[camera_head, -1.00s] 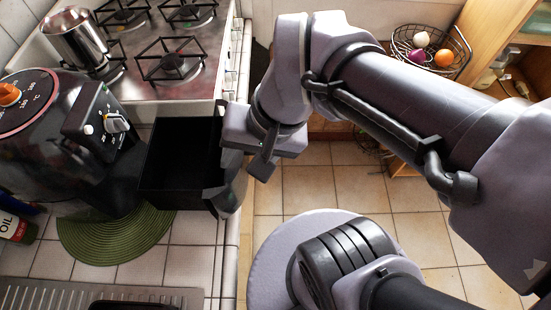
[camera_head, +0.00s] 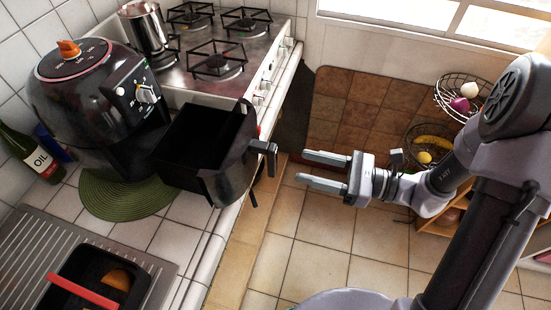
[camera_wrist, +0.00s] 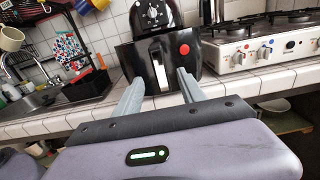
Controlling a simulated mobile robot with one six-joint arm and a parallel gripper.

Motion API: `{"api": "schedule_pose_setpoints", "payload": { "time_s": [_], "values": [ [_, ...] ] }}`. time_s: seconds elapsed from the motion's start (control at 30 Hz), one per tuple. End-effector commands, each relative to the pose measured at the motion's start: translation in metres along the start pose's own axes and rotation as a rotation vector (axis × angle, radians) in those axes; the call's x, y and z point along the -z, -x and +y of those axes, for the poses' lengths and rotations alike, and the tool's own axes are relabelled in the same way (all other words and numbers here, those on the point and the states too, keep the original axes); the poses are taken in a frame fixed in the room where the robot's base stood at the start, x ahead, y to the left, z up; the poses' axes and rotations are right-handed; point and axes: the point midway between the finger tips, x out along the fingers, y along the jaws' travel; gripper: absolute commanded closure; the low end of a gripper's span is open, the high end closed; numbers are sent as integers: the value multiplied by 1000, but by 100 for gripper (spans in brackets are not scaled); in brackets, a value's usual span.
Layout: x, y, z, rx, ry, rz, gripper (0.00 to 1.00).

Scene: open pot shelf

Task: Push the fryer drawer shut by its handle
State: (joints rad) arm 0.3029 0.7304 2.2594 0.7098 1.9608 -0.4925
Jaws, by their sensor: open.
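The black air fryer (camera_head: 95,105) stands on the tiled counter, on a round green mat (camera_head: 125,195). Its drawer (camera_head: 205,150) is pulled out toward the counter's front edge, and its inside looks empty. The drawer's dark handle (camera_head: 264,152) sticks out past the counter edge. My gripper (camera_head: 302,167) is open and empty, a short gap from the handle, with its fingers pointing at the drawer front. In the wrist view the handle (camera_wrist: 160,64) appears between and beyond my open fingers (camera_wrist: 160,80). The fryer shows behind it (camera_wrist: 153,18).
A gas stove (camera_head: 225,55) with a metal pot (camera_head: 147,30) is beyond the fryer. An oil bottle (camera_head: 35,158) stands left of it. Fruit baskets (camera_head: 428,148) are at the right. Floor before the counter is clear.

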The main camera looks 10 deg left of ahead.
Motion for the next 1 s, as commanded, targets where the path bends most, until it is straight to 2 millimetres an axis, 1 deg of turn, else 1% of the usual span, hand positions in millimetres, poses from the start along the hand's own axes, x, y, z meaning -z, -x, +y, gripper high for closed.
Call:
{"api": "schedule_pose_setpoints", "payload": {
  "time_s": [0.03, 0.1, 0.2, 0.3, 0.4, 0.5, 0.73, 0.77, 0.9, 0.97, 1.0],
  "values": [
    [3, -15, 2, -7, 1, 0, 53],
    [3, -36, 2, -7, 2, 1, 53],
    [2, -59, 2, -6, 1, 1, 53],
    [2, -76, 2, -6, 3, 2, 53],
    [1, -87, 1, -3, 1, 1, 53],
    [0, -91, 1, -2, 0, 1, 53],
    [0, -92, 1, -2, 0, 1, 53],
    [0, -92, 1, -2, 0, 1, 57],
    [0, -92, 1, -2, 0, 1, 84],
    [0, -92, 1, -2, 0, 1, 96],
    [0, -92, 1, -2, 0, 1, 100]
  ]
}}
